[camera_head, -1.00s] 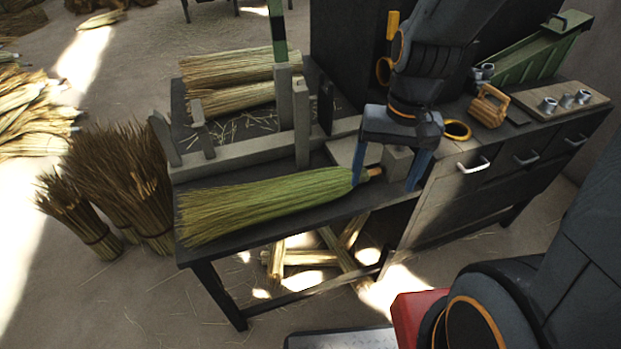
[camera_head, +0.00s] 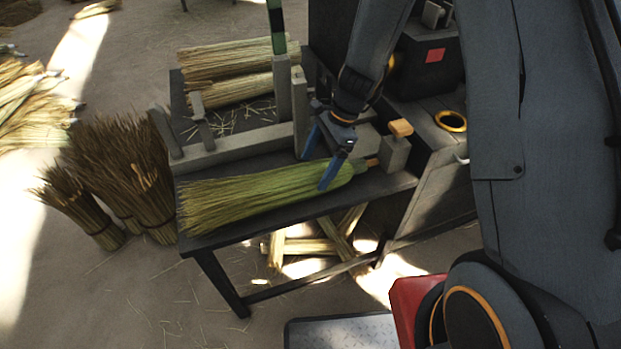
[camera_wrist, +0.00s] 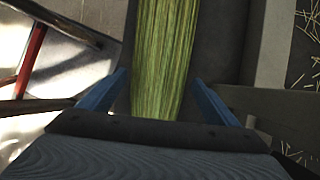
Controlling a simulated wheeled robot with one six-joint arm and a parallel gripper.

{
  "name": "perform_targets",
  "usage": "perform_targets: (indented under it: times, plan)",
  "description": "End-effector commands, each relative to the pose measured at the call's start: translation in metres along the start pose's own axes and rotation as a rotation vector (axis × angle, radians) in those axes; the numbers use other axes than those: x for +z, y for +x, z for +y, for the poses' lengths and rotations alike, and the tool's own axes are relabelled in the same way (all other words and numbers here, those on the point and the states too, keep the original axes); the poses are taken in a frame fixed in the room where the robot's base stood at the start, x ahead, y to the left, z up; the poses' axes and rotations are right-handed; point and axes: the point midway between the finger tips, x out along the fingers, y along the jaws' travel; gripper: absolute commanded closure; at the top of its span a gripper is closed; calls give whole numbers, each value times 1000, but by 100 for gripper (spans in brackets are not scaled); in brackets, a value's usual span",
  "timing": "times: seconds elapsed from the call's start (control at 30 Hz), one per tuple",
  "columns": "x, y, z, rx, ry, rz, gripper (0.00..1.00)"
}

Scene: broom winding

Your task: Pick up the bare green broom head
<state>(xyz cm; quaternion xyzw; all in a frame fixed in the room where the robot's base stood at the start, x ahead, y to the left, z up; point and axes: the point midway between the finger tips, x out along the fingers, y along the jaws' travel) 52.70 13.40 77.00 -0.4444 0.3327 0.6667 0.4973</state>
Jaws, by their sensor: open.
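The green broom head (camera_head: 262,194) lies on the front of the dark workbench, its bristles fanned to the left and its narrow neck to the right. A short wooden stub shows at its right end. My gripper (camera_head: 319,166) is open over the neck end, with one blue finger on the near side and the other on the far side. In the wrist view, the green bristles (camera_wrist: 165,55) run up the picture between the two blue fingers of my gripper (camera_wrist: 158,100), with a gap on each side. Whether the fingers touch the bench cannot be told.
A grey wooden rail and posts (camera_head: 300,112) stand just behind the broom head. A grey block (camera_head: 394,156) with a wooden-handled tool sits to its right. Pale straw bundles (camera_head: 235,65) lie at the back. Brown bundles (camera_head: 125,170) stand on the floor at left.

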Motion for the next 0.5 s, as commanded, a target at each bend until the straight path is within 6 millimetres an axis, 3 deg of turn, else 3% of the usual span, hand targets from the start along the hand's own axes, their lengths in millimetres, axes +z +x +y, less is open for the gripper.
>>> perform_targets:
  times: [0.3,0.5]
  plan:
    - [0,39,2,3,-1,0,16]
    - [0,50,2,0,-2,1,16]
